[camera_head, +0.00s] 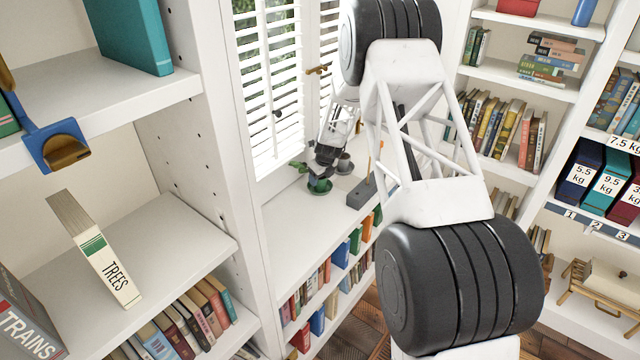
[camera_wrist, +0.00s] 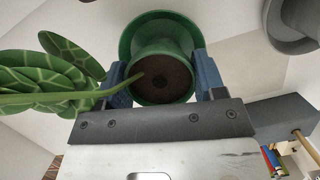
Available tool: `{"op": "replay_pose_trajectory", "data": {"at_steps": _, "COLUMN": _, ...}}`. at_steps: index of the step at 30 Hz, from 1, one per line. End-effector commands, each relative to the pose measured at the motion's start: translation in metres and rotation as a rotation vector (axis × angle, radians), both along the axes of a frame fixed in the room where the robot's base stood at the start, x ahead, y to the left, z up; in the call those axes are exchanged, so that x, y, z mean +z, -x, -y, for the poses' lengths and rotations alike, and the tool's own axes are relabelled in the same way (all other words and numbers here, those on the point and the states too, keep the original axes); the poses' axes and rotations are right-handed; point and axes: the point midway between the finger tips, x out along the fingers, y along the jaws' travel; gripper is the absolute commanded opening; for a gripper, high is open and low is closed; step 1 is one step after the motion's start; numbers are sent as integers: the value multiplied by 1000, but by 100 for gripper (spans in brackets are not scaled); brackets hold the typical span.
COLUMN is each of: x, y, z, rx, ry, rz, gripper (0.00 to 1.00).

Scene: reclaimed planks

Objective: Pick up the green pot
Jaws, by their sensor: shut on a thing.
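The green pot (camera_wrist: 163,50) fills the middle of the wrist view, with dark soil inside and a wider green rim or saucer around its far end. A plant with patterned green leaves (camera_wrist: 60,68) leans out to the left. My gripper (camera_wrist: 163,82) has its two blue fingers on either side of the pot, shut on it. In the head view the green pot (camera_head: 319,187) is small, at the white window ledge (camera_head: 290,222), with my gripper (camera_head: 321,174) over it and partly hiding it. I cannot tell whether it touches the ledge.
A grey pot (camera_head: 345,164) stands just behind and right of the green pot. A dark grey block (camera_head: 361,193) with a wooden stick stands to the right. Window shutters (camera_head: 270,85) rise behind the ledge. White bookshelves stand on both sides.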

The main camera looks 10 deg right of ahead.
Motion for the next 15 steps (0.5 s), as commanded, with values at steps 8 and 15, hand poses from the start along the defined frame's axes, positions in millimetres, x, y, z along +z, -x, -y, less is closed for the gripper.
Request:
{"op": "replay_pose_trajectory", "data": {"at_steps": 8, "x": 2, "y": 0, "z": 0, "rx": 0, "ry": 0, "rz": 1, "gripper": 26}}
{"op": "replay_pose_trajectory", "data": {"at_steps": 15, "x": 17, "y": -1, "z": 0, "rx": 0, "ry": 0, "rz": 2, "gripper": 26}}
